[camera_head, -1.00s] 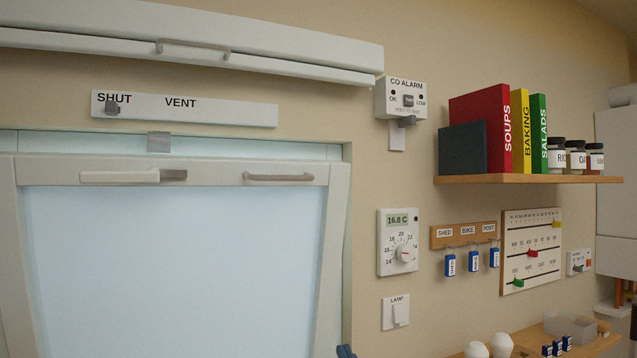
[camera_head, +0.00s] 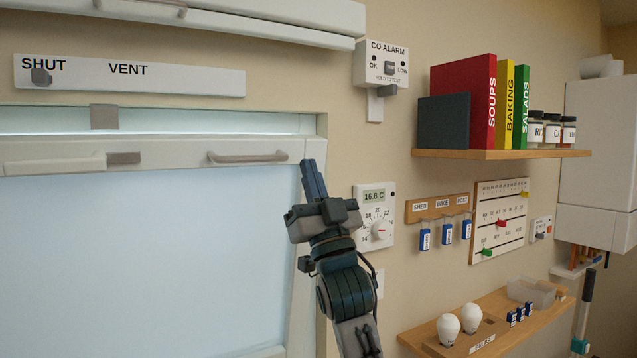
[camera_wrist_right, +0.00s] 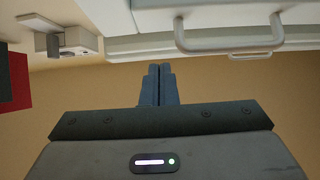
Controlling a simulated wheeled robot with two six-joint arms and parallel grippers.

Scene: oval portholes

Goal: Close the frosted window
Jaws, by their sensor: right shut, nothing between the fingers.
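The frosted window (camera_head: 140,255) fills the left of the head view, a pale blue pane in an off-white sash. Its top rail carries a bar handle (camera_head: 248,158) and a grey-ended latch (camera_head: 123,159). The sash top stands out from the wall frame, with a pale strip showing above it. My right gripper (camera_head: 314,178) is shut and empty, fingers pointing up, in front of the sash's top right corner in the picture; I cannot tell whether it touches. In the wrist view its fingertips (camera_wrist_right: 159,70) are together near a pale bar handle (camera_wrist_right: 228,40). My left gripper is not in view.
Above the window are a SHUT/VENT slider (camera_head: 130,76) and a long white housing (camera_head: 230,20). To the right are the CO alarm (camera_head: 381,64), the thermostat (camera_head: 375,215), a shelf (camera_head: 500,154) with books and jars, and a lower shelf (camera_head: 490,325) with bulbs.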

